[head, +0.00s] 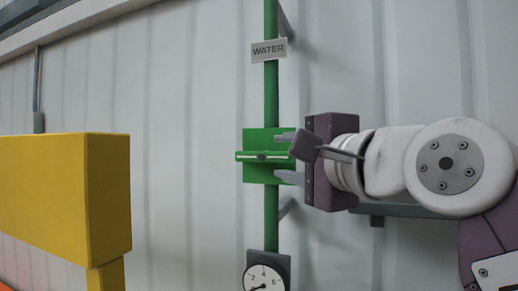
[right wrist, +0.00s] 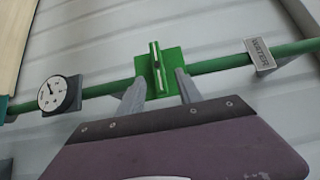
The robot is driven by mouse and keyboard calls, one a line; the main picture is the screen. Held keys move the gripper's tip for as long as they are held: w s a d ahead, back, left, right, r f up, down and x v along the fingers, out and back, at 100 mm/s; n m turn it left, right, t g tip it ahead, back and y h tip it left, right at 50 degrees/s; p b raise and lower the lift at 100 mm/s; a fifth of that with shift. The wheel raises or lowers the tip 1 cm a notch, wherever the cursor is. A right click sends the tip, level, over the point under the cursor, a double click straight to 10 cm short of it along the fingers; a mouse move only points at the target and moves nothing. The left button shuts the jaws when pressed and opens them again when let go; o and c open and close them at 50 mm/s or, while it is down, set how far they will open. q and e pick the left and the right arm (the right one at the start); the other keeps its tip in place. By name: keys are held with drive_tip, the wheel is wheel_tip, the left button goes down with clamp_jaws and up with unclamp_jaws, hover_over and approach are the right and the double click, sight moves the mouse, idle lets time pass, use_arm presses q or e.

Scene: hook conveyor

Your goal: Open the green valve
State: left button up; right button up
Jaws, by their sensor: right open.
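The green valve (head: 254,169) is a square green plate on a vertical green pipe (head: 271,95), with a flat handle (head: 263,156) lying horizontally across the pipe. In the right wrist view the valve handle (right wrist: 155,68) stands crosswise to the pipe. My right gripper (head: 286,157) is open at the right edge of the valve, one finger above the handle's level and one below. In the right wrist view the fingers of the gripper (right wrist: 159,77) are on either side of the handle's near end, with visible gaps. I cannot tell exact depth. My left gripper is out of view.
A "WATER" sign (head: 269,51) is on the pipe above the valve, and a round gauge (head: 266,276) is below it. A large yellow block (head: 65,195) stands at the left. The ribbed wall (head: 190,110) between block and pipe is clear.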

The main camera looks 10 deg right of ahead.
sight(264, 155)
drive_tip(key=w+p, duration=0.4)
drive_tip(key=w, duration=0.1)
drive_tip(key=w+a+p, duration=0.1)
drive_tip(key=w+p, duration=0.1)
drive_tip(key=shift+w+r, duration=0.25)
drive_tip(key=p, duration=0.1)
drive_tip(key=w+p, duration=0.1)
drive_tip(key=shift+w+a+p, duration=0.15)
drive_tip(key=shift+a+p, duration=0.15)
drive_tip(key=shift+w+a+f+p, duration=0.1)
drive_tip(key=shift+f+p, duration=0.15)
drive_tip(key=shift+p, duration=0.2)
drive_tip(key=shift+w+f, duration=0.25)
drive_tip(key=shift+w, duration=0.05)
clamp_jaws()
